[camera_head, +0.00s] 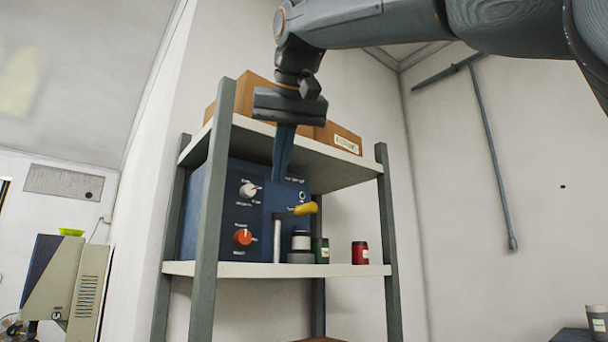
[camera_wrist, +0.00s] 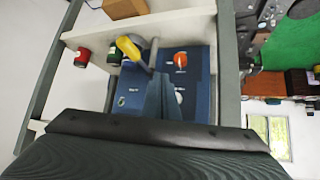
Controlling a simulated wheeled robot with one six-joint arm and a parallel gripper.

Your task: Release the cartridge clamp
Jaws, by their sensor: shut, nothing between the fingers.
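A blue machine (camera_head: 225,215) stands on the middle shelf. The clamp lever has a yellow handle (camera_head: 305,208) that points right and slightly up from a grey upright post (camera_head: 277,240). A white and dark cylinder (camera_head: 301,241), likely the cartridge, sits on a grey base right of the post, below the handle. In the wrist view, the yellow handle (camera_wrist: 129,47) lies just left of my fingertips; the cylinder is mostly hidden behind it. My gripper (camera_head: 279,178) is shut and empty, pointing down in front of the machine, above the lever. It also shows in the wrist view (camera_wrist: 158,75).
The front has a white knob (camera_head: 248,190) and an orange knob (camera_head: 242,237). A green can (camera_head: 321,250) and a red can (camera_head: 360,252) stand to the right. The upper shelf (camera_head: 335,170) holds cardboard boxes (camera_head: 338,138); shelf posts (camera_head: 213,200) flank the space.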

